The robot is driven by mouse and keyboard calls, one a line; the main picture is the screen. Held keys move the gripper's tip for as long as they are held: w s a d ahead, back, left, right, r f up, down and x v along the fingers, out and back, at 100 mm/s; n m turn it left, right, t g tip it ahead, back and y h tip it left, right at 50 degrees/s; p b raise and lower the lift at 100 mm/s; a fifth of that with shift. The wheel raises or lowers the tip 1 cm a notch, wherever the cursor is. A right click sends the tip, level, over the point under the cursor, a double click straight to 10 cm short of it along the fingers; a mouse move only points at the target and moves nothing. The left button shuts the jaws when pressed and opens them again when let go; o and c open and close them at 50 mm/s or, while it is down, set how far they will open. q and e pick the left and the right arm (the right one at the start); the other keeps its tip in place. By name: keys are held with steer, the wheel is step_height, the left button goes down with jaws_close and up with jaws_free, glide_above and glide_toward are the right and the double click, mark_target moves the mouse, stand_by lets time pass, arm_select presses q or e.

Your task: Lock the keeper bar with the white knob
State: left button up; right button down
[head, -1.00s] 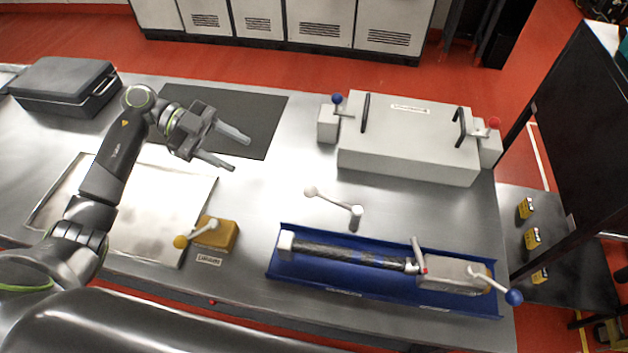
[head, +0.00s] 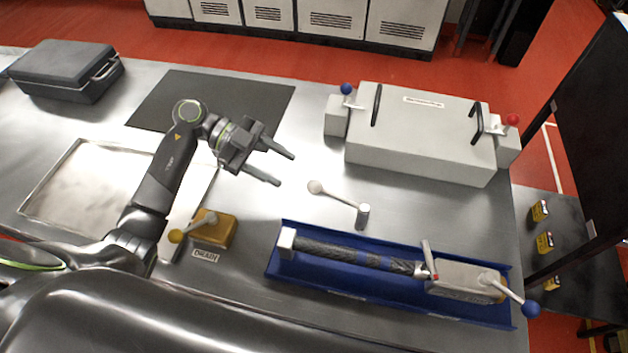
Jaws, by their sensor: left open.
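The white knob (head: 315,187) is on the end of a light lever arm (head: 338,196). The lever runs down and right to a short grey metal post (head: 363,215) on the table, just behind the blue tray (head: 280,267). My left gripper (head: 285,169) is open and empty, with its fingers pointing right. It is up and left of the white knob in the head view and apart from it. A dark cylindrical string (head: 350,254) with blue bands lies in the blue tray. My right gripper is not in view.
A lever with a blue knob (head: 530,309) sits at the tray's right end. A yellow block (head: 216,232) with a yellow-knobbed lever is at the left. A grey box (head: 420,140) with black handles and blue and red knobs stands behind. Bare table surrounds the white knob.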

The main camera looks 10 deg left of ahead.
mark_target(314, 185)
arm_select(q)
steer(key=p+x, duration=0.1)
steer(key=x, duration=0.8)
jaws_close()
